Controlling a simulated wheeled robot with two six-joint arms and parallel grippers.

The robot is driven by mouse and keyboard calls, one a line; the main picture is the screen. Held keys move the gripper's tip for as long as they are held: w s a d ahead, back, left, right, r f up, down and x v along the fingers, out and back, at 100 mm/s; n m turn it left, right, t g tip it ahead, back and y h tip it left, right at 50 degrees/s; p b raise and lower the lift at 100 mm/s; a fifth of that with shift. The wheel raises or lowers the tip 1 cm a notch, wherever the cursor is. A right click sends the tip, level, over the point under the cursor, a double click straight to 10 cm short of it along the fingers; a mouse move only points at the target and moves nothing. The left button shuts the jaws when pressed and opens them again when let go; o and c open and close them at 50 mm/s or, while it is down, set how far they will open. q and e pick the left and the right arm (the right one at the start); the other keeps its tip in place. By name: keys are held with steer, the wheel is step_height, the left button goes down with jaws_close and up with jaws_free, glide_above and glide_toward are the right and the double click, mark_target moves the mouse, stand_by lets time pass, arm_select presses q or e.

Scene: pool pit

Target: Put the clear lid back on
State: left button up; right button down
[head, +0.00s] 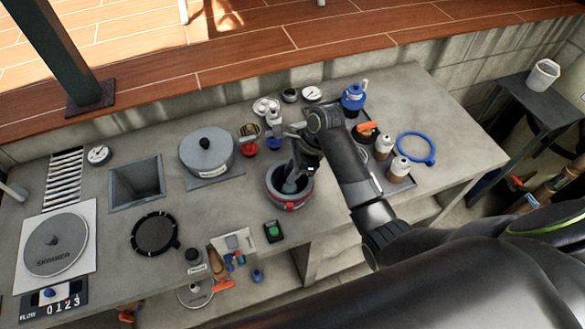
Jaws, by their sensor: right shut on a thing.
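My right gripper (302,168) reaches down over the open mouth of a dark grey pot with a red band (289,206). It is shut on a small greyish-blue thing (290,186) at the pot's mouth, partly hidden by the gripper; I cannot tell exactly what it is. A dark round disc with a black rim and side tabs (155,234) lies flat on the counter left of the pot. It looks like the lid, but how clear it is cannot be told. My left gripper is not in view.
A grey lidded canister (206,153) and a square sink opening (137,183) are at left. A blue ring (416,149) and bottles (398,168) stand to the right. A small box with a green button (273,232) sits near the front edge.

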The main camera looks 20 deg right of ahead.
steer(key=shift+f, duration=0.3)
stand_by(0.4)
steer(key=c, duration=0.9)
jaws_free()
steer(key=shift+r, duration=0.15)
steer(key=shift+r, duration=2.4)
steer(key=shift+r, duration=0.1)
steer(key=shift+r, duration=1.9)
